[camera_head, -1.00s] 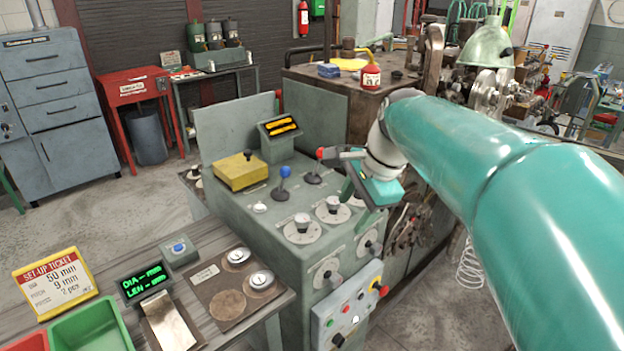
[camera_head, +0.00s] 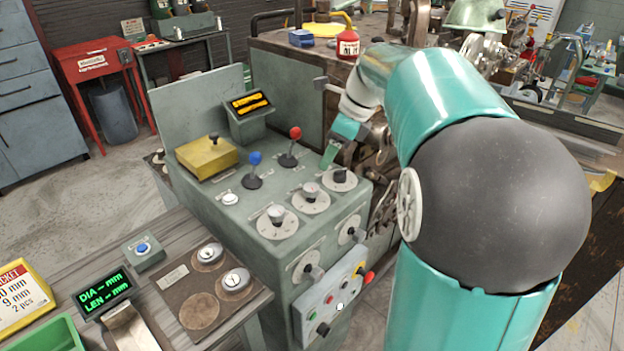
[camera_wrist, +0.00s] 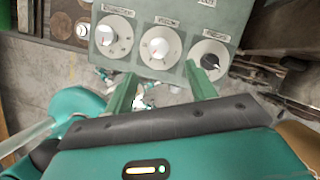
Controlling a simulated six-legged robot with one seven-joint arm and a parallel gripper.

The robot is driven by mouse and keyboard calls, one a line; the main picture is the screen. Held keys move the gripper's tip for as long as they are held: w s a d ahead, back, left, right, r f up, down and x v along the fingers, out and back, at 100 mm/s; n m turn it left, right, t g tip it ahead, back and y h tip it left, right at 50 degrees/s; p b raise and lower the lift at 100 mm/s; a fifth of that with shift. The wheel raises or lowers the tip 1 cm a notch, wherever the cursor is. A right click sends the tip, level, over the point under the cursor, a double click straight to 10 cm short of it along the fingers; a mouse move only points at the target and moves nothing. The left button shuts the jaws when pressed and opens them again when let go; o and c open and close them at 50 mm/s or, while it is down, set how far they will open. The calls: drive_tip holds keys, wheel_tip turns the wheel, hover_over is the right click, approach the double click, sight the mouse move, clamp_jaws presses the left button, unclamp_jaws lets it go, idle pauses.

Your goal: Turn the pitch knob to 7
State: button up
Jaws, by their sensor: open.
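The console top (camera_head: 232,222) carries a row of three round dials: a near one (camera_head: 277,222), a middle one (camera_head: 311,199) and a far one (camera_head: 341,180). In the wrist view they are a left dial (camera_wrist: 114,36), a middle dial (camera_wrist: 160,47) and a right dial (camera_wrist: 209,61) with a black knob. Their labels are too blurred to read, so I cannot tell which is pitch. My gripper (camera_head: 336,147) is open and empty, beside the far dial.
A blue-topped lever (camera_head: 255,165) and a red-topped lever (camera_head: 293,143) stand behind the dials. More dials are on the console front, beside a pale button panel (camera_head: 325,305). A yellow box (camera_head: 207,157) and a display (camera_head: 250,103) sit farther back. The coiling machine stands at right.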

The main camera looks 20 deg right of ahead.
sight(311, 186)
drive_tip(key=x, duration=0.9)
drive_tip(key=shift+s+a+f, duration=0.1)
drive_tip(key=shift+a+f, duration=0.2)
drive_tip(key=shift+f, duration=0.35)
drive_tip(key=c, duration=1)
